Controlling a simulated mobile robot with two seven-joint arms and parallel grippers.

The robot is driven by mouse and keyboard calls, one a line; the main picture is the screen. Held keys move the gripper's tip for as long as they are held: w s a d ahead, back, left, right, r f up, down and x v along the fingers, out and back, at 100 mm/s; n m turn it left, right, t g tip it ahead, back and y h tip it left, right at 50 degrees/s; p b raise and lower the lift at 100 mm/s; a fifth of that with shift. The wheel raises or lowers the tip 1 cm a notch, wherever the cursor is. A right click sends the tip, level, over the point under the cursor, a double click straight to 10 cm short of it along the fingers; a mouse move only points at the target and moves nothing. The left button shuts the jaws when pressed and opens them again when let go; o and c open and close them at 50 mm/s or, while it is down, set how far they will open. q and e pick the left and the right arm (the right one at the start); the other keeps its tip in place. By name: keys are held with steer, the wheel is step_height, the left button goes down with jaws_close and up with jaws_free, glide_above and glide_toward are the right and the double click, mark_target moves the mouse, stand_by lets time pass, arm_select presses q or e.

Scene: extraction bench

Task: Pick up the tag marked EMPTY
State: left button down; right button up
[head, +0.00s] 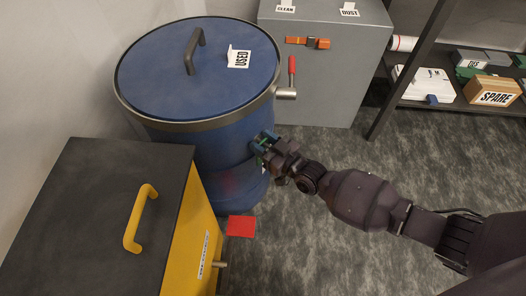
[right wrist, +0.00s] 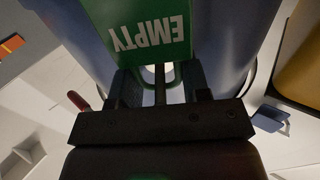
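The green tag with white EMPTY lettering (right wrist: 150,30) fills the top middle of the right wrist view, its lettering upside down. Its green loop lies between the two fingers of my right gripper (right wrist: 162,88). The fingers stand apart with the loop spanning the gap; whether they press on it I cannot tell. In the head view my right gripper (head: 266,143) is at the right side of the blue drum (head: 215,150), and only a bit of green shows at its fingers. My left gripper is not in view.
A yellow cabinet (head: 193,235) with a dark top stands in front. A grey cabinet (head: 330,80) and a shelf (head: 425,105) stand behind. Carpet is clear at right.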

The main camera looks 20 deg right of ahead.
steer(key=c, duration=0.4)
steer(key=shift+c, duration=0.2)
